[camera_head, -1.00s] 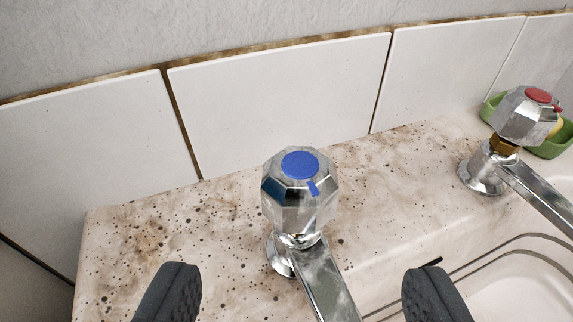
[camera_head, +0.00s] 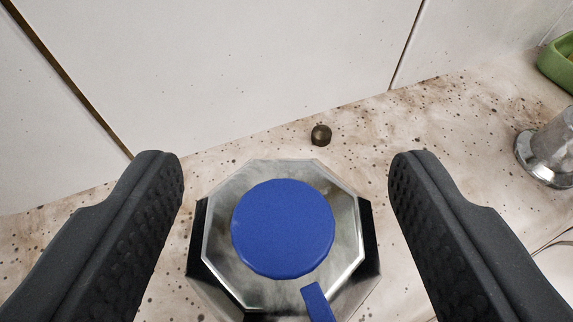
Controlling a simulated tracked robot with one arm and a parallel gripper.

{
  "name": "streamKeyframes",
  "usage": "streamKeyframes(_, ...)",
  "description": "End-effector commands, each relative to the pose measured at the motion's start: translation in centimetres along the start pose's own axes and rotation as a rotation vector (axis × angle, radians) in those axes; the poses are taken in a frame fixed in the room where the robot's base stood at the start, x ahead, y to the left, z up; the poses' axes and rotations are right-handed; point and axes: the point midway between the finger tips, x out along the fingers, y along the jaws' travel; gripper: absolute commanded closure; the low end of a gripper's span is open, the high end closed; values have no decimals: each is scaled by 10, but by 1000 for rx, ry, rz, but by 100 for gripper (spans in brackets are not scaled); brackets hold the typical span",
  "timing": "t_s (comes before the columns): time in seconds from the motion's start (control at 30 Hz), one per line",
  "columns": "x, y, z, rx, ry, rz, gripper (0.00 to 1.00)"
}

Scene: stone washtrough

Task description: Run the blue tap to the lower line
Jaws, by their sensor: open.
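The blue tap's handle (camera_head: 225,210) is an eight-sided metal knob with a round blue cap (camera_head: 283,228) and a small blue marker (camera_head: 317,301) pointing down and slightly right in the picture. My gripper (camera_head: 286,170) is open, with one dark ribbed finger on each side of the knob. A gap shows between each finger and the knob, so neither appears to touch it. The tap's spout and the basin with its lines are hidden or out of view now.
A small dark round stud (camera_head: 320,134) sits on the speckled stone ledge (camera_head: 460,110) behind the knob. The metal base of the other tap (camera_head: 548,150) stands at the right. A green dish (camera_head: 558,62) is at the far right. White tiles (camera_head: 230,70) rise behind.

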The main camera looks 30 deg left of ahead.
Motion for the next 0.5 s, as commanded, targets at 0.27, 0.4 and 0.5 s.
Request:
streamKeyframes(0.27,1,0,0,0,0,1,38)
streamKeyframes(0.4,1,0,0,0,0,1,72)
streamKeyframes(0.5,1,1,0,0,0,1,83)
